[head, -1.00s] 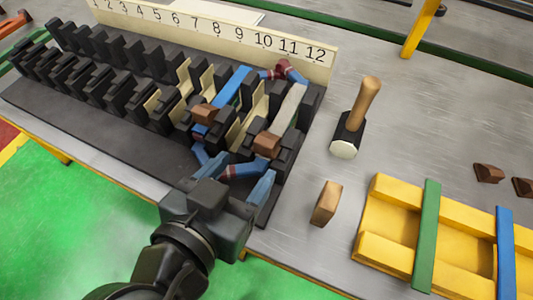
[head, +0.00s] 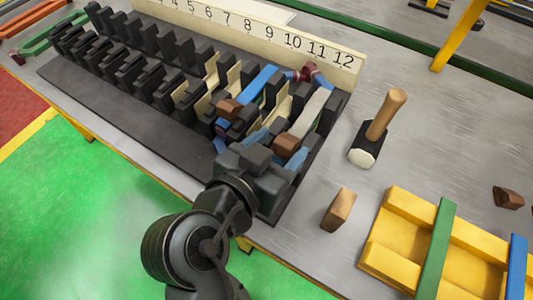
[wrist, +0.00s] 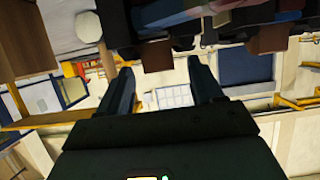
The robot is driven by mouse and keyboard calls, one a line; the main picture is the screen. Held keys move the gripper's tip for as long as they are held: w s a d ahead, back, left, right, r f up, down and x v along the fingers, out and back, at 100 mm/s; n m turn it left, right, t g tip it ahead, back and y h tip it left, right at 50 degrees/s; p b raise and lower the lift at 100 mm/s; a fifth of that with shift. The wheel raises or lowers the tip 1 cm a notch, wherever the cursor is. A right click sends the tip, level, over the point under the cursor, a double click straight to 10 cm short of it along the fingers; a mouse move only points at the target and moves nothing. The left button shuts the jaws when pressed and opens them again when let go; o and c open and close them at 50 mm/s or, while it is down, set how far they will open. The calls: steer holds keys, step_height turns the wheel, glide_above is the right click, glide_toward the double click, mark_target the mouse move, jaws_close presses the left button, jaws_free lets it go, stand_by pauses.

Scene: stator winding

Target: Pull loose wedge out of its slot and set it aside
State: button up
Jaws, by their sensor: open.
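Two brown wedges sit at the near ends of slots in the black stator block (head: 100,135). One wedge (head: 286,146) is by the slots near number 12, and the other (head: 229,108) is further left. Which one is loose I cannot tell by sight. My gripper (head: 280,150) is open at the near side of the block, its fingers on either side of the right wedge in the head view. In the wrist view, that wedge (wrist: 157,53) shows just ahead of and between the fingertips (wrist: 160,68), with no visible contact. The other wedge (wrist: 268,38) is to the right, outside the fingers.
A number board (head: 250,38) stands behind the block. Right of the block are a mallet (head: 380,125), a wooden block (head: 338,210) and a yellow rack (head: 395,250) with green and blue bars. A dark brown piece (head: 508,197) lies further right. Bare table separates them.

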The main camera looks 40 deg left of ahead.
steer(key=shift+w+a+f, duration=0.15)
steer(key=shift+w+f, duration=0.1)
steer(key=shift+w, duration=0.35)
steer(key=shift+c, duration=0.3)
steer(key=c, duration=1.1)
steer(key=shift+s, duration=0.2)
